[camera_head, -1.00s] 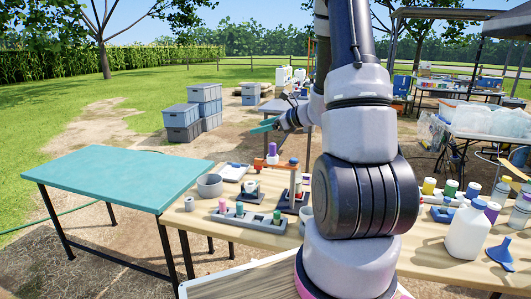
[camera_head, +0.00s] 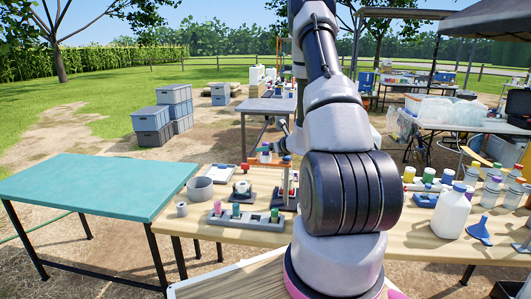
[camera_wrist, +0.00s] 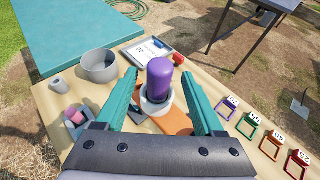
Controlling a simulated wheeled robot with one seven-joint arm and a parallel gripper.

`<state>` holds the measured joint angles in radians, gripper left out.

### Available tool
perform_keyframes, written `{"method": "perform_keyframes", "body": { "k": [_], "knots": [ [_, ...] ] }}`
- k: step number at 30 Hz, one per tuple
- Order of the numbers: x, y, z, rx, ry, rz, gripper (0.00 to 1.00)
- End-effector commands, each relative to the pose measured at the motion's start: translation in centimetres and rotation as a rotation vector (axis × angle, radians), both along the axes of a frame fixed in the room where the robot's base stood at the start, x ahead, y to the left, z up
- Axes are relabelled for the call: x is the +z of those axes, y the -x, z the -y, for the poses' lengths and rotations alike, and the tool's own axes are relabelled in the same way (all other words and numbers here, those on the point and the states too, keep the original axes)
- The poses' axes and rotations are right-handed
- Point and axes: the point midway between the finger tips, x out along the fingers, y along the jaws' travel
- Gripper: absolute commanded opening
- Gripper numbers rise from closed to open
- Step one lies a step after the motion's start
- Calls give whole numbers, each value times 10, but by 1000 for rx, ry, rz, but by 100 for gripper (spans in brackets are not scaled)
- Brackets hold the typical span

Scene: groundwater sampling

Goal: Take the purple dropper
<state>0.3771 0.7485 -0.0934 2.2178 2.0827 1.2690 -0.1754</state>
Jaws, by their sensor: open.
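In the wrist view, the purple dropper (camera_wrist: 160,80) stands upright in a white holder (camera_wrist: 157,102) on an orange arm (camera_wrist: 177,122). My gripper (camera_wrist: 159,77) is open, with one teal finger on each side of the dropper. A narrow gap shows between each finger and the dropper, so I see no grip on it. In the head view, the orange-armed stand (camera_head: 286,184) is on the wooden table, and my arm hides most of my gripper. I cannot make out the purple dropper clearly there.
A grey bowl (camera_head: 200,188), a white tray (camera_head: 224,172) and a rack (camera_head: 245,222) with small coloured pieces are close to the stand. Coloured numbered tags (camera_wrist: 249,125) lie to the right in the wrist view. A white jug (camera_head: 451,214) and bottles stand farther right. The teal table (camera_head: 95,188) is clear.

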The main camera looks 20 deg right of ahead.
Motion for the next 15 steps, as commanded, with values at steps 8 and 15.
{"method": "perform_keyframes", "body": {
  "k": [8, 15],
  "knots": [
    [-10, -37, -9, 2, 0, 0, 70],
    [-11, -41, -9, 0, 1, 0, 70]
  ]
}}
